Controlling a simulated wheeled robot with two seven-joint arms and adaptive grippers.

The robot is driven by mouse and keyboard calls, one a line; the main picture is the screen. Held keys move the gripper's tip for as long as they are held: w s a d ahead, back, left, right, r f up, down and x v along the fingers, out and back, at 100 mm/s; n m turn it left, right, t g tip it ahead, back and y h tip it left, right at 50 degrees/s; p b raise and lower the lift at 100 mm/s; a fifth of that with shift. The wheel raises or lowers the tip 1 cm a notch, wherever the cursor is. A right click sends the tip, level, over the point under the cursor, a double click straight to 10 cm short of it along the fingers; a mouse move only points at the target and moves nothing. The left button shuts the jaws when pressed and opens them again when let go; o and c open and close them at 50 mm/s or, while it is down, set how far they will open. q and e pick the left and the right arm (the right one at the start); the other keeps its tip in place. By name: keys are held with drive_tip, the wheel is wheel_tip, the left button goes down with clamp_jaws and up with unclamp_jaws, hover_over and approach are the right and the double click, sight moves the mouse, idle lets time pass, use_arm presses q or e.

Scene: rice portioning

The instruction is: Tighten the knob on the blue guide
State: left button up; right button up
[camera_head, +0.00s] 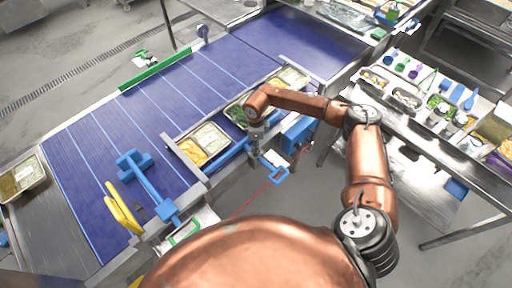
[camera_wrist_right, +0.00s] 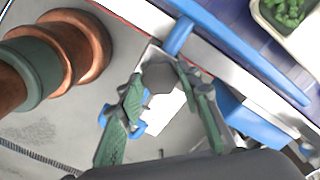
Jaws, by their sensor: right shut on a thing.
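The blue guide (camera_wrist_right: 245,48) is a long bar along the conveyor's near edge, carried on a short blue post. In the head view a stretch of it (camera_head: 231,157) shows beside the trays. A dark knob (camera_wrist_right: 159,76) sits just below the post. My right gripper (camera_wrist_right: 160,80) has its green fingers on either side of the knob and is shut on it. In the head view the right gripper (camera_head: 257,143) is small and hides the knob. My left gripper is not in view.
The blue conveyor belt (camera_head: 150,115) carries food trays, including one (camera_head: 203,145) near the guide. A blue T-shaped piece (camera_head: 150,185) and a yellow piece (camera_head: 122,208) stand at lower left. A side table (camera_head: 410,115) with food bins and utensils stands at right.

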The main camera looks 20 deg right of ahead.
drive_tip(key=m, duration=0.3)
drive_tip(key=shift+m+b, duration=0.3)
drive_tip(key=shift+b, duration=0.05)
drive_tip(key=shift+w+m, duration=0.1)
drive_tip(key=shift+m, duration=1.3)
drive_tip(key=shift+r, duration=0.1)
drive_tip(key=o, duration=1.2)
drive_tip(key=shift+c, duration=0.2)
wheel_tip(320, 180, up, 12)
